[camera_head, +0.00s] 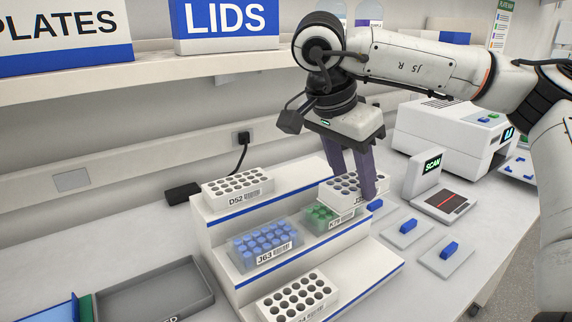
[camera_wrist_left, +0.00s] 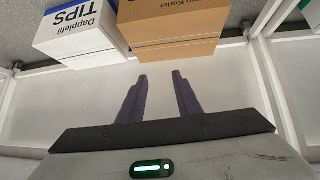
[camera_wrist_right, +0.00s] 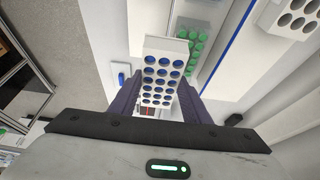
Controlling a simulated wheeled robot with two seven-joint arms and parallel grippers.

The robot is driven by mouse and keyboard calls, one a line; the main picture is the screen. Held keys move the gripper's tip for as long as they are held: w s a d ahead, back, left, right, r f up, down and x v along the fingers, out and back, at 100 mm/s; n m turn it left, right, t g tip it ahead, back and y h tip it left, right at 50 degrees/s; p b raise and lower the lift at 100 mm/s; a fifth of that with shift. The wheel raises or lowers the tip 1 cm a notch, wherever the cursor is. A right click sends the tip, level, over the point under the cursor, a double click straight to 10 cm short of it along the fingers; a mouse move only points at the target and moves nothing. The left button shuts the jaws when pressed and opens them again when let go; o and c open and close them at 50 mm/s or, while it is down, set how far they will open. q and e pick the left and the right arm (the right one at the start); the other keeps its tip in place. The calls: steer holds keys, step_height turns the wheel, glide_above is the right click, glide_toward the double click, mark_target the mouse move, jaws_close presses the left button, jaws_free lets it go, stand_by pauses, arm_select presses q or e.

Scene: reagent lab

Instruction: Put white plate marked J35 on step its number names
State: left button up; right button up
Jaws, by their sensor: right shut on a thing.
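My right gripper (camera_head: 352,184) is shut on a white plate (camera_head: 338,187) with round wells. Its label starts with J3; a finger hides the rest. It is near the right end of a white stepped stand (camera_head: 212,232), over or behind the green plate (camera_head: 318,220); the exact height is unclear. In the right wrist view the held white plate (camera_wrist_right: 163,60) lies between the fingers, with the green plate (camera_wrist_right: 192,45) beside it. White plate D52 (camera_head: 237,189) sits on the top step, blue plate J63 (camera_head: 262,245) on the middle, another white plate (camera_head: 297,297) on the lowest. My left gripper (camera_wrist_left: 160,78) is open and empty.
A grey tray (camera_head: 150,290) lies left of the stand. A scanner (camera_head: 445,200), a white machine (camera_head: 450,135) and small pads with blue blocks (camera_head: 405,230) stand right. Boxes (camera_wrist_left: 175,25) are before my left gripper. Bare room shows on the lowest step's right.

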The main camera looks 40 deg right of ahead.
steer(key=w, duration=0.3)
steer(key=w+b, duration=0.1)
steer(key=w, duration=0.3)
steer(key=w+d, duration=0.1)
steer(key=w, duration=0.3)
steer(key=shift+w+d, duration=0.1)
steer(key=shift+w, duration=0.15)
steer(key=shift+w+d, duration=0.1)
steer(key=shift+w, duration=1)
steer(key=shift+w+f, duration=0.3)
steer(key=shift+f, duration=0.5)
steer(key=shift+f, duration=0.15)
steer(key=o, duration=1.1)
